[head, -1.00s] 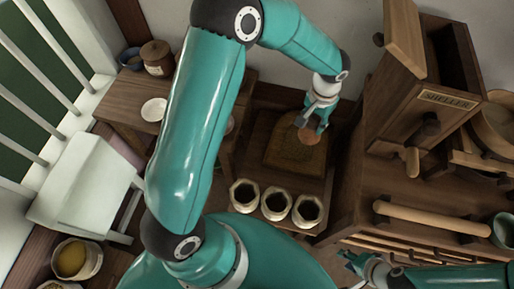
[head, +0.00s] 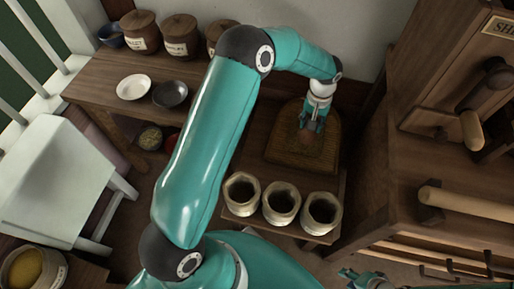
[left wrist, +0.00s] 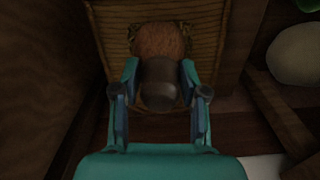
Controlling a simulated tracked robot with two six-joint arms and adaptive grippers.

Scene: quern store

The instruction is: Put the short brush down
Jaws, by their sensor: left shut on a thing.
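In the left wrist view, the short brush (left wrist: 160,80) has a dark brown round handle and a reddish-brown bristle end. My left gripper (left wrist: 160,88) is shut on its handle, one finger on each side. In the head view, my left gripper (head: 314,122) points down over a brown ridged board (head: 290,155) with a rounded far end. The brush is mostly hidden there behind the fingers. The bristle end lies over the board; I cannot tell if they touch. My right gripper (head: 360,278) is at the bottom edge, partly cut off, and its fingers are hard to read.
Several pale pots, one here (head: 281,204), stand in front of the board on the same low stand. A side table at left holds a white dish (head: 133,87), a dark dish (head: 171,94) and lidded jars (head: 180,36). A tall wooden cabinet (head: 420,190) stands close on the right.

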